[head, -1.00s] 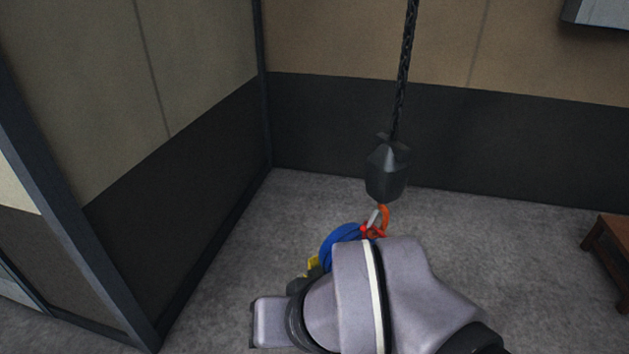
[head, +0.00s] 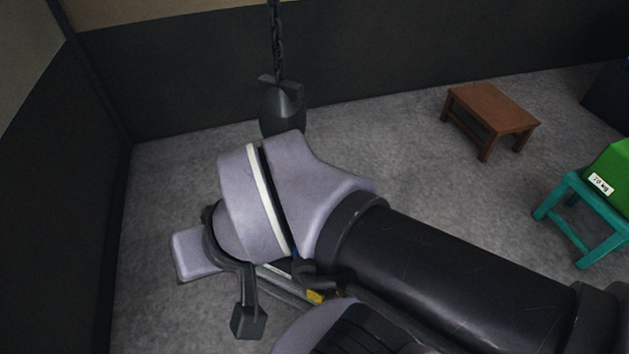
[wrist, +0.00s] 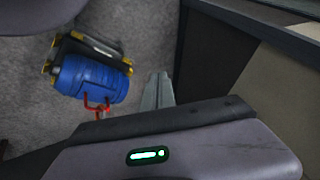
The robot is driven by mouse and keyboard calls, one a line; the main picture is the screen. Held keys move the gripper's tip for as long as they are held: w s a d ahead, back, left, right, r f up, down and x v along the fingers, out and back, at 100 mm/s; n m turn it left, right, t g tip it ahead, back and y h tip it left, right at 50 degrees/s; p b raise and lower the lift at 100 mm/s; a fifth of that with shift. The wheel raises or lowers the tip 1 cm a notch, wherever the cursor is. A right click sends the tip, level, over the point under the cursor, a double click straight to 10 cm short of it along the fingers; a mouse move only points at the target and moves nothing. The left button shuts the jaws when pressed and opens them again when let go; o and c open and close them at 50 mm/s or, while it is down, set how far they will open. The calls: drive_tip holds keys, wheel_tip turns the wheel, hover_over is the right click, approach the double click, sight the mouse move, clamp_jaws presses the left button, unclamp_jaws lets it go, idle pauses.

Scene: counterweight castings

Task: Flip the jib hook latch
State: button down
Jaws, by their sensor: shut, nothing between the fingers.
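The dark hook block (head: 284,104) hangs upright on its chain (head: 277,50) in the head view. The hook and latch below it are hidden behind my wrist in that view. A blue drum-shaped load (wrist: 90,78) with a black and yellow frame shows at the left of the wrist view. A red fitting (wrist: 98,108) sits at its lower edge. The orange hook and its latch cannot be made out in the wrist view. My gripper (wrist: 159,80) is shut and empty, to the right of the blue load in that view, with a gap between them.
A brown wooden stool (head: 492,112) stands at the right on the grey floor. A teal stool (head: 588,215) bearing a green block (head: 612,172) is nearer on the right. Dark-based walls close the back and left. Floor between hook block and brown stool is clear.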

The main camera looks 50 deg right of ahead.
drive_tip(key=shift+a, duration=0.1)
drive_tip(key=w+d+f+m+t+y+p, duration=0.1)
drive_tip(key=w+d+f+m+y, duration=0.2)
drive_tip(key=w+d+f+y, duration=0.35)
drive_tip(key=w+d+f+m+t+y, duration=0.1)
drive_tip(key=w+d+f+m+y, duration=0.25)
drive_tip(key=w, duration=0.55)
drive_tip(key=d+f+m+t+h, duration=0.3)
drive_tip(key=d+f+t, duration=0.15)
drive_tip(key=d, duration=0.45)
drive_tip(key=d+f+m+t+h, duration=0.3)
drive_tip(key=d+f, duration=0.3)
drive_tip(key=d, duration=0.3)
drive_tip(key=s+d+f+m+t+h, duration=0.1)
drive_tip(key=s+d+f+m+h, duration=0.4)
drive_tip(key=d+f+h, duration=0.3)
drive_tip(key=shift+s+d+f+t, duration=0.35)
drive_tip(key=shift+d+f, duration=0.4)
drive_tip(key=shift+d, duration=0.05)
